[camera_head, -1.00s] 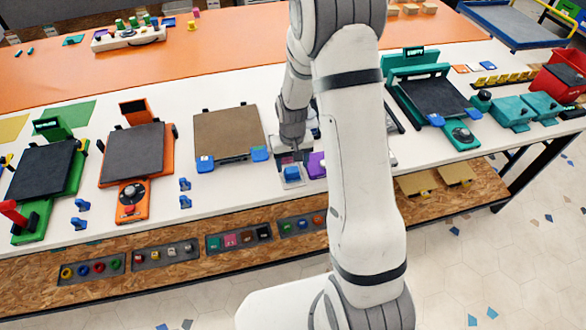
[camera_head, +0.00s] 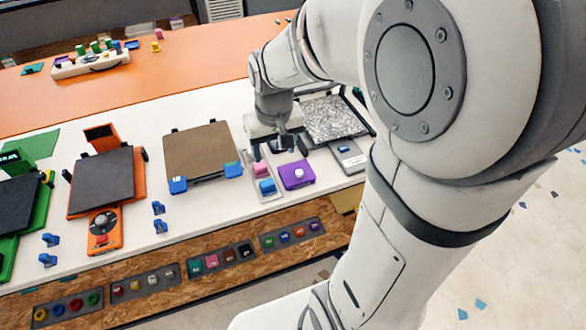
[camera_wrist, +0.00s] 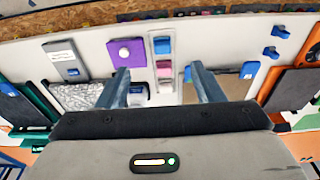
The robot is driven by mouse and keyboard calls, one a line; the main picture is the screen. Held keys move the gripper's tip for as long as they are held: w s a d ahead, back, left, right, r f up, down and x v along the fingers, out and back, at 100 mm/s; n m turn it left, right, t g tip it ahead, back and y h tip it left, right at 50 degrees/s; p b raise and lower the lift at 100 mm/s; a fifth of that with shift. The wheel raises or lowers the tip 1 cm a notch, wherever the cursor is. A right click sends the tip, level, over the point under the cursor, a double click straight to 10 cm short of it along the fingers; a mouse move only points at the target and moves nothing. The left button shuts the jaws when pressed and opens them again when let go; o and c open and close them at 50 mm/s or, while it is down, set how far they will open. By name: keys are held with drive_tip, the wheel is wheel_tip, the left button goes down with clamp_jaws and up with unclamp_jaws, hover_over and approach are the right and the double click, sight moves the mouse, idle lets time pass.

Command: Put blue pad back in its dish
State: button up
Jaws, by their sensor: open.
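A small blue pad (camera_head: 267,186) sits at the near end of a narrow pale tray (camera_head: 277,196), with a pink pad (camera_head: 260,169) behind it. In the wrist view the blue pad (camera_wrist: 163,46) and the pink pad (camera_wrist: 164,68) lie in line in that tray. I cannot tell from its shape whether the blue pad is fully seated. My gripper (camera_head: 277,150) is open above the far end of the tray; in the wrist view its fingers (camera_wrist: 162,82) are spread wide, apart from the blue pad, with nothing held between them.
A purple block with a white knob (camera_head: 297,174) stands right of the tray. A brown plate with blue clips (camera_head: 200,152) is on the left. A speckled plate (camera_head: 333,117) and a grey device (camera_head: 346,157) are on the right. Colored pads sit in trays on the lower shelf.

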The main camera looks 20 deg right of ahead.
drive_tip(key=s+r+t, duration=0.1)
drive_tip(key=s+r, duration=0.4)
drive_tip(key=s, duration=0.7)
drive_tip(key=shift+t, duration=0.3)
drive_tip(key=shift+w+d, duration=0.1)
